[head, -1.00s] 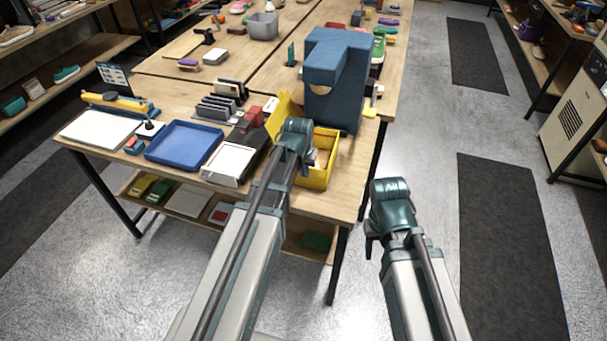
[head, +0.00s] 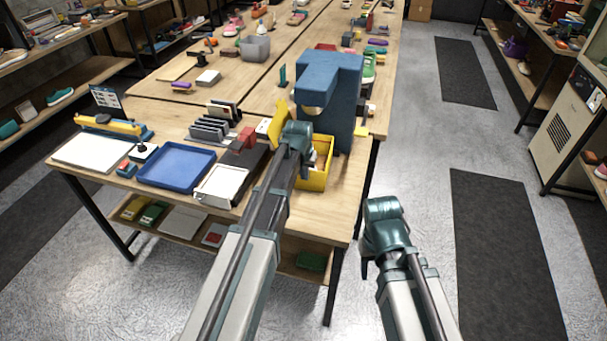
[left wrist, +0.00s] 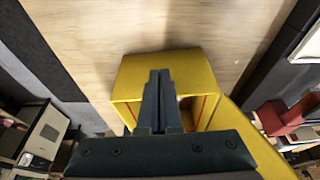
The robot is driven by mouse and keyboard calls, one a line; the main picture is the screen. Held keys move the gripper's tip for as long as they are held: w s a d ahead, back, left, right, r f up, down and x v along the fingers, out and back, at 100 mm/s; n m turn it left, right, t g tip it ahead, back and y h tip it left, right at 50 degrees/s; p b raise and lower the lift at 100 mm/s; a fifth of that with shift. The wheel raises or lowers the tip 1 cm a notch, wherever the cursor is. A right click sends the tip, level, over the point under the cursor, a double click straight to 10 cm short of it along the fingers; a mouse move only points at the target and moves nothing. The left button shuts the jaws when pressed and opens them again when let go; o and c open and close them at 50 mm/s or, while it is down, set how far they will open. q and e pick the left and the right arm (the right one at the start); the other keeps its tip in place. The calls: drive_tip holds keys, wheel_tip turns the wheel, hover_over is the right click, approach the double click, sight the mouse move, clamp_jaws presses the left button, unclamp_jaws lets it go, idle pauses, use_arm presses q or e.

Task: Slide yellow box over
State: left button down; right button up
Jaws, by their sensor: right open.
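The yellow box (head: 315,180) stands open at the front right corner of the wooden table, with its yellow flap (head: 274,122) raised on the left. My left gripper (head: 298,140) is over the box and hides much of it in the head view. In the left wrist view, the gripper's fingers (left wrist: 160,78) are together and overlap the yellow box (left wrist: 195,65); no object shows between them. Whether they touch the box cannot be told. My right gripper (head: 368,268) is open, low over the floor right of the table, its fingertips mostly hidden.
A blue block-shaped stand (head: 330,90) rises right behind the box. A blue tray (head: 176,165), a white-topped tray (head: 221,183) and black racks (head: 212,130) lie to its left.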

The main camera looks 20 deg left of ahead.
use_arm(q)
drive_tip(key=s+r+p, duration=0.6)
drive_tip(key=r+p, duration=0.3)
drive_tip(key=shift+s+r+p, duration=0.3)
drive_tip(key=shift+r+p, duration=0.05)
drive_tip(key=s+d+f+m+g+b, duration=0.1)
drive_tip(key=s+d+m, duration=0.1)
drive_tip(key=s+d, duration=0.4)
drive_tip(key=s+d+f+m+g+y+b, duration=0.1)
drive_tip(key=s+d, duration=0.6)
drive_tip(key=s, duration=0.9)
drive_tip(key=shift+d+f+m+g, duration=0.15)
drive_tip(key=shift+f+m+g, duration=0.45)
drive_tip(key=shift+g, duration=0.2)
